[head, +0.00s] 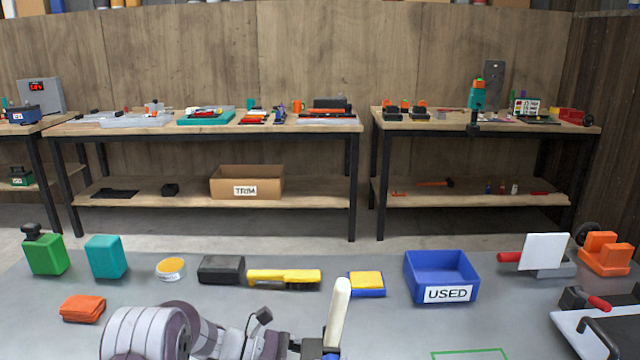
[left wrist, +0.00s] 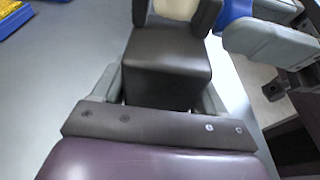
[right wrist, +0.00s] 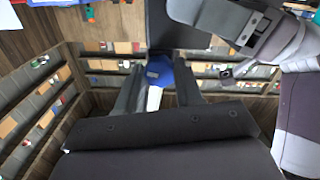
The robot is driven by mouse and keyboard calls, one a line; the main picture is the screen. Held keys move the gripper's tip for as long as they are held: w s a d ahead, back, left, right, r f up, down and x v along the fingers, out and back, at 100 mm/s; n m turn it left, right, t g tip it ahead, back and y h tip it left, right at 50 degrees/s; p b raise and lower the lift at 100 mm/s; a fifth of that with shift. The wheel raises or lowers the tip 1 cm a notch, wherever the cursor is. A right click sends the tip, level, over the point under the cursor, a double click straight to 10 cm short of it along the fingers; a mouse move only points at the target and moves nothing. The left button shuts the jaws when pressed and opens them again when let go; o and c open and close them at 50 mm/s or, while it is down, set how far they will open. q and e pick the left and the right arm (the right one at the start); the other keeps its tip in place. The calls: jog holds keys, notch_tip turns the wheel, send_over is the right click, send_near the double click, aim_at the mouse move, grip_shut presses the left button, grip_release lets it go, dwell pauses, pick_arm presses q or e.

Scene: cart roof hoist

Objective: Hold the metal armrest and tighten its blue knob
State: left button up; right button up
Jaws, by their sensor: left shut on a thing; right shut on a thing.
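The armrest (head: 338,308) shows in the head view as a pale cream bar standing upright, slightly tilted, at the bottom edge. Its cream end also shows in the left wrist view (left wrist: 176,8). My left gripper (left wrist: 177,16) is shut on this cream part. The blue knob (right wrist: 159,70) is between the fingers of my right gripper (right wrist: 157,82), which is shut on it. A white part shows just below the knob there. Blue also shows beside the armrest in the left wrist view (left wrist: 236,9). The lower armrest is hidden by my arm and the frame edge.
On the grey table behind stand a blue USED bin (head: 440,275), a yellow brush (head: 284,277), a dark block (head: 221,269), a blue-and-yellow sponge (head: 366,284) and an orange cloth (head: 83,308). A white plate fixture (head: 533,252) stands at right. Workbenches line the back wall.

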pick_arm(q)
jog(key=shift+r, duration=0.1)
pick_arm(e)
jog(key=shift+m, duration=3.5)
jog(key=o, duration=1)
jog(key=shift+c, duration=0.2)
jog(key=shift+n, duration=1.1)
jog(key=shift+n, duration=2.3)
